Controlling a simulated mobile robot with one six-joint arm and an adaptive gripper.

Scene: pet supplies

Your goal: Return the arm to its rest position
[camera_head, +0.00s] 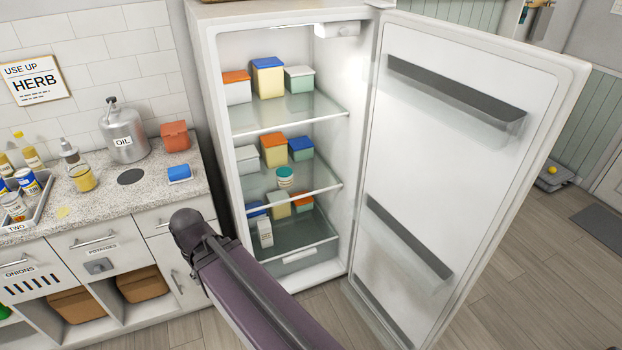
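My arm reaches in from the bottom edge as a purple-grey link with a dark rounded joint at its upper left end. This part of my arm is in front of the counter's right end and the lower left of the open fridge (222,150). My gripper is not in this view, so its opening and anything it holds are hidden.
The fridge door (455,150) stands wide open to the right. Lidded boxes and a jar (285,177) stand on its shelves. The counter (128,195) at left holds an oil can (124,135), an orange box (175,136) and a bottle tray.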

